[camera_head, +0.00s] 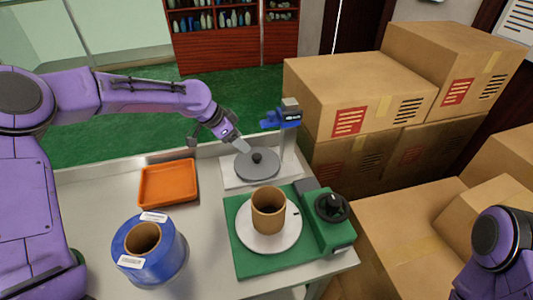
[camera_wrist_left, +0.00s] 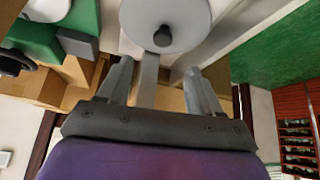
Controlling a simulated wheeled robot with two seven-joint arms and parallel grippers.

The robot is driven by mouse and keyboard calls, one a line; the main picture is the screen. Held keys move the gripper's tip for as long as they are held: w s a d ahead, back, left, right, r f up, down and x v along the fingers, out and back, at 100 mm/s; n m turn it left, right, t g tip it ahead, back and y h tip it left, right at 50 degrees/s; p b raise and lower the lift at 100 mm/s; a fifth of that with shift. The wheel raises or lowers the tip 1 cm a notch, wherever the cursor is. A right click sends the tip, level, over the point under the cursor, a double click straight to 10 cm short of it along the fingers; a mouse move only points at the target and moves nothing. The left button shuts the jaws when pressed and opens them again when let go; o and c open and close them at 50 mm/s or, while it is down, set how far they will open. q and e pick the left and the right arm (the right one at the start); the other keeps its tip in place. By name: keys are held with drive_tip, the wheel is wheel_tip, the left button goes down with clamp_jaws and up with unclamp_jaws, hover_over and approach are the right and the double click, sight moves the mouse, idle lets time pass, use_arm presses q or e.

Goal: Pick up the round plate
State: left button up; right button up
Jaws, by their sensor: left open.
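The grey round plate (camera_head: 264,169) with a dark knob (camera_head: 257,157) in its middle lies on a pale base beside an upright post (camera_head: 288,150). A blue clamp-like part (camera_head: 283,119) is on the post. My left gripper (camera_head: 242,146) is at the plate's upper left, close to the knob. In the left wrist view, my left gripper (camera_wrist_left: 159,72) is open with nothing held, the post showing between its fingers. The plate (camera_wrist_left: 188,20) and its knob (camera_wrist_left: 162,36) are beyond the fingertips at the top. My right gripper is out of view.
A green fixture (camera_head: 245,262) holds a white disc (camera_head: 284,240) with a cardboard tube (camera_head: 268,212) on it. A black-knobbed unit (camera_head: 333,228) adjoins it. An orange tray (camera_head: 168,184) and blue roll (camera_head: 149,262) are at left. Cardboard boxes (camera_head: 360,88) stand at right.

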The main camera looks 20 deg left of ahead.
sight(256, 155)
use_arm(q)
drive_tip(key=shift+s+d+p+x, duration=0.1)
drive_tip(key=shift+s+p+x, duration=0.1)
drive_tip(key=shift+x, duration=0.55)
drive_tip(key=shift+s+d+p+x, duration=0.1)
drive_tip(key=shift+p+x, duration=0.05)
drive_tip(key=shift+x, duration=0.65)
drive_tip(key=shift+s+p+x, duration=0.15)
drive_tip(key=shift+p+x, duration=0.05)
drive_tip(key=shift+x, duration=0.55)
drive_tip(key=w+f, duration=0.2)
drive_tip(key=f, duration=0.1)
drive_tip(key=w+d+f, duration=0.1)
drive_tip(key=f, duration=0.1)
drive_tip(key=shift+w+p, duration=0.25)
drive_tip(key=shift+p, duration=0.1)
drive_tip(key=shift+s+d+r, duration=0.1)
drive_tip(key=shift+s+r, duration=0.15)
drive_tip(key=shift+s, duration=0.05)
drive_tip(key=shift+s+r, duration=0.1)
drive_tip(key=shift+c, duration=0.6)
drive_tip(key=c, duration=1)
clamp_jaws()
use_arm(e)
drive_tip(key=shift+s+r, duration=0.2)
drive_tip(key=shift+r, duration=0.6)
